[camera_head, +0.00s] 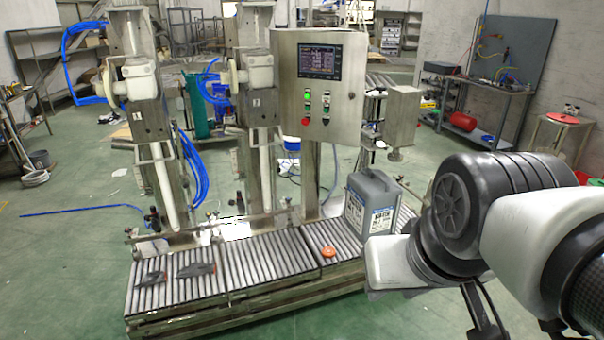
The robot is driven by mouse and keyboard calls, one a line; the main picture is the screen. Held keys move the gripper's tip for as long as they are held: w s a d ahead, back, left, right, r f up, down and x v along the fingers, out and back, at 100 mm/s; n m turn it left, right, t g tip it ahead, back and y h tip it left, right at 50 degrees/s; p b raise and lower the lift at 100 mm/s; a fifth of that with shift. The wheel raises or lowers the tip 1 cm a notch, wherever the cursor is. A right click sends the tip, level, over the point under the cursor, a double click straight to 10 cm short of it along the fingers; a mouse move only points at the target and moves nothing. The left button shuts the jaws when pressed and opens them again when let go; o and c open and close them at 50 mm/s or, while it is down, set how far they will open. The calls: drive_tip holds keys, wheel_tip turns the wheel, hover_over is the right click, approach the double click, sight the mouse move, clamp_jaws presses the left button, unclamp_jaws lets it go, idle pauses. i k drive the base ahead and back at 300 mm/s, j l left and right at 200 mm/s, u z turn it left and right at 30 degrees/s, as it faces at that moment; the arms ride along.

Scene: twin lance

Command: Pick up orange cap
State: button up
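The orange cap (328,252) lies on the roller conveyor (255,262), near its front edge and right of the middle. It is small and round. A grey jerrycan (371,204) with a printed label stands upright on the rollers to the right of the cap and behind it. My arm comes in from the right side of the picture. Its white end part (392,262) is right of the cap and in front of the jerrycan, apart from the cap.
Two dark flat parts (196,269) lie on the left rollers. A steel control box (319,85) with a screen stands behind the conveyor, beside two filling columns (150,120). A steel block (403,115) overhangs behind the jerrycan. The rollers around the cap are clear.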

sight(327, 252)
drive_tip(key=i+l+u, duration=0.3)
drive_tip(key=i+l, duration=0.5)
drive_tip(key=i, duration=0.45)
drive_tip(key=i+l+u, duration=0.3)
drive_tip(key=i+l, duration=0.8)
